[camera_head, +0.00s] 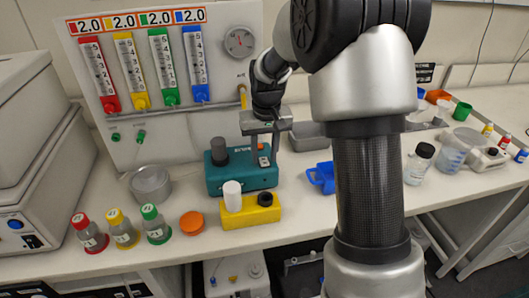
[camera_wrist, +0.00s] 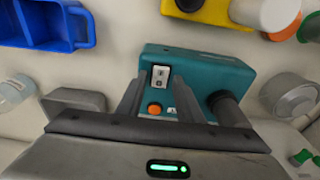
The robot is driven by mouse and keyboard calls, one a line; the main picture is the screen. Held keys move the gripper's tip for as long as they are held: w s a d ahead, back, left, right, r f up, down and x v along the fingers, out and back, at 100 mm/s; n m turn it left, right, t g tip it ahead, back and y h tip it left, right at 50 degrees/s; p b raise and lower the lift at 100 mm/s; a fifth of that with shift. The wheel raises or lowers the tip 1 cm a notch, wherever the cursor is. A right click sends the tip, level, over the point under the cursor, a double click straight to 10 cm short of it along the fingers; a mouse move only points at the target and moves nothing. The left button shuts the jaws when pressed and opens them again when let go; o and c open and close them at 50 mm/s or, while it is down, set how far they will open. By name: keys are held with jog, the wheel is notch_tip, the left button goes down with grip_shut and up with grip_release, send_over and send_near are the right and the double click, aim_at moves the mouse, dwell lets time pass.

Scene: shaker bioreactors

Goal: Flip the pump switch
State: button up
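The pump is a teal box (camera_head: 225,181) with a dark grey cylinder on top, on the bench below the flowmeter panel. It also shows in the wrist view (camera_wrist: 215,72). Its small switch (camera_wrist: 160,77) has a pale plate with dark markings, beside an orange round knob (camera_wrist: 154,108). My gripper (camera_head: 264,160) points down over the pump's right end in the head view. In the wrist view my gripper (camera_wrist: 159,88) has two fingers apart, with the switch and knob showing between them. Nothing is held. Whether the fingertips touch the pump, I cannot tell.
A yellow block (camera_head: 250,215) with a white cylinder and black knob stands in front of the pump. A blue tray (camera_head: 321,178) lies to its right. Capped bottles (camera_head: 123,230) and a metal dish (camera_head: 150,185) are to the left. The flowmeter panel (camera_head: 210,120) rises behind.

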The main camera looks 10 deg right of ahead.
aim_at(266, 169)
jog(key=shift+o, duration=0.3)
jog(key=shift+r, duration=0.1)
notch_tip(266, 169, up, 17)
jog(key=s+p, duration=0.1)
jog(key=s, duration=0.1)
jog(key=shift+s, duration=0.2)
jog(key=s+r+t+p, duration=0.25)
jog(key=s+r, duration=0.45)
jog(key=s, duration=0.6)
jog(key=s+f+t+p, duration=0.1)
jog(key=s+p, duration=0.1)
jog(key=s, duration=1)
jog(key=shift+s+f+p, duration=0.3)
jog(key=shift+s+f, duration=0.05)
jog(key=shift+f, duration=0.05)
jog(key=shift+t, duration=0.25)
